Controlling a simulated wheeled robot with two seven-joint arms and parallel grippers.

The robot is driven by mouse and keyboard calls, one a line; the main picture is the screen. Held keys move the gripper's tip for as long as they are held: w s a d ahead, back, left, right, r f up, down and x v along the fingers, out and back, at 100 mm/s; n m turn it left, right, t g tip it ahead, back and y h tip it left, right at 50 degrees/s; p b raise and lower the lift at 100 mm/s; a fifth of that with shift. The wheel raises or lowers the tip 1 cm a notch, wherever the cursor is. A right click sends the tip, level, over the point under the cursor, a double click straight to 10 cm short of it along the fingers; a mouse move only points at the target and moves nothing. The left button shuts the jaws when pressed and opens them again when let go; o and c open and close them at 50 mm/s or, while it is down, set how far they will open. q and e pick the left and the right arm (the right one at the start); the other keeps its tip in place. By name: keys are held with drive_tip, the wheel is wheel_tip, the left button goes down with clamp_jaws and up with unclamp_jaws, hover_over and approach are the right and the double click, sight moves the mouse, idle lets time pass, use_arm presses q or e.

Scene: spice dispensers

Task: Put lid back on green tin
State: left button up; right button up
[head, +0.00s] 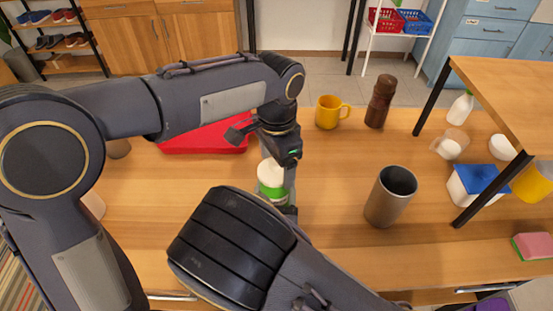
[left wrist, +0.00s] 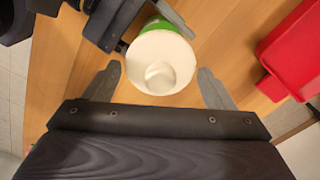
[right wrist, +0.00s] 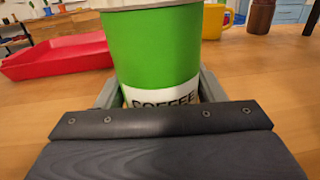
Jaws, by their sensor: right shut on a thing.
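The green tin (right wrist: 150,50), with a white band reading COFFEE, stands upright in the right wrist view, its top cut off by the frame. It is partly hidden behind my arms in the head view (head: 272,190). The white lid (left wrist: 148,80) with a round knob appears to sit on top of the tin; whether it is fully seated I cannot tell. My right gripper (right wrist: 157,88) is shut around the tin's lower side. My left gripper (left wrist: 159,69) is above the lid, its fingers spread apart on either side of it, apparently not touching.
A red tray (head: 205,138) lies behind the tin to the left. A yellow mug (head: 328,112) and brown shaker (head: 380,102) stand at the back. A grey cup (head: 390,197) stands to the right. The table between tin and cup is clear.

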use_arm(q)
drive_tip(key=o, duration=0.3)
drive_tip(key=shift+r, duration=0.15)
use_arm(e)
drive_tip(key=o, duration=1.5)
use_arm(q)
wheel_tip(320, 180, up, 12)
drive_tip(key=shift+f+b, duration=0.35)
drive_tip(key=shift+f, duration=0.15)
use_arm(e)
drive_tip(key=shift+s+a, duration=0.2)
drive_tip(key=shift+s, duration=1.75)
drive_tip(key=shift+s+a, duration=0.15)
drive_tip(key=shift+s, duration=1.8)
